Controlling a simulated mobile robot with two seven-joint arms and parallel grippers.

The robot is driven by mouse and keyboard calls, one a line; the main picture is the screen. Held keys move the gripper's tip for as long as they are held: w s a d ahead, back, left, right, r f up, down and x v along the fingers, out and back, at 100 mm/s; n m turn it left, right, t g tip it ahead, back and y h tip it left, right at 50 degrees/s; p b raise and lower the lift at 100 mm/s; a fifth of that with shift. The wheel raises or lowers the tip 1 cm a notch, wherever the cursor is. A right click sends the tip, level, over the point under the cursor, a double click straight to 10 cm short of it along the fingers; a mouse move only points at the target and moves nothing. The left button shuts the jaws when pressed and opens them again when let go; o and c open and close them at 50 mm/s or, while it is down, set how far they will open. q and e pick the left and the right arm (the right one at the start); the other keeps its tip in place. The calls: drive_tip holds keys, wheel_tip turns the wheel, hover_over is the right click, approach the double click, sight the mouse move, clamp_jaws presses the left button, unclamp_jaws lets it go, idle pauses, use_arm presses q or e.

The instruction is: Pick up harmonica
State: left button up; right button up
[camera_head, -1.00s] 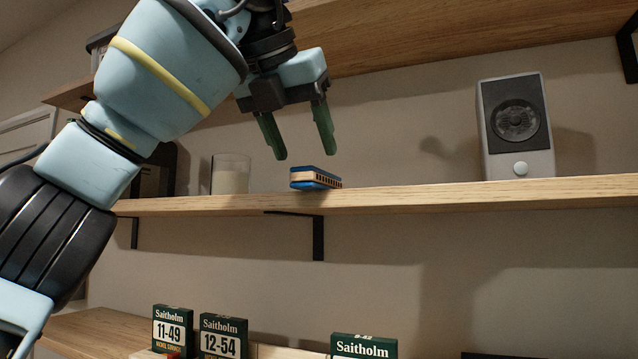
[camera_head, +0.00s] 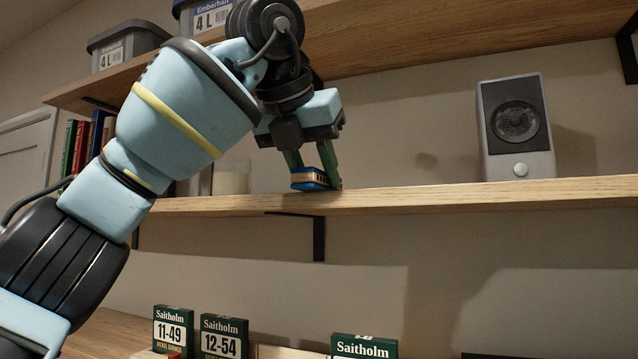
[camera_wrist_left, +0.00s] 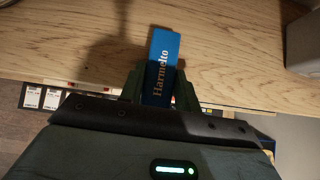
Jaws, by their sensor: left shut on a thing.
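In the left wrist view the blue harmonica (camera_wrist_left: 161,68) shows lettering and lies between the two fingers (camera_wrist_left: 158,88), over the shelf surface. My right gripper is not in view.
A grey speaker (camera_head: 516,128) stands to the right on the same shelf. A candle glass (camera_head: 232,175) stands just left, partly behind my arm. An upper shelf (camera_head: 440,40) hangs above. String boxes (camera_head: 224,337) stand below. The shelf between harmonica and speaker is clear.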

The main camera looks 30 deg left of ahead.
use_arm(q)
drive_tip(key=shift+c, duration=0.6)
drive_tip(key=shift+r, duration=0.15)
drive_tip(key=shift+r, duration=1.55)
drive_tip(key=shift+s+r, duration=0.15)
drive_tip(key=shift+s, duration=0.05)
drive_tip(key=s, duration=0.5)
drive_tip(key=s+r, duration=0.1)
drive_tip(key=s, duration=0.4)
drive_tip(key=s+d, duration=0.1)
drive_tip(key=s, duration=0.4)
drive_tip(key=shift+s+r, duration=0.2)
drive_tip(key=shift+s, duration=0.15)
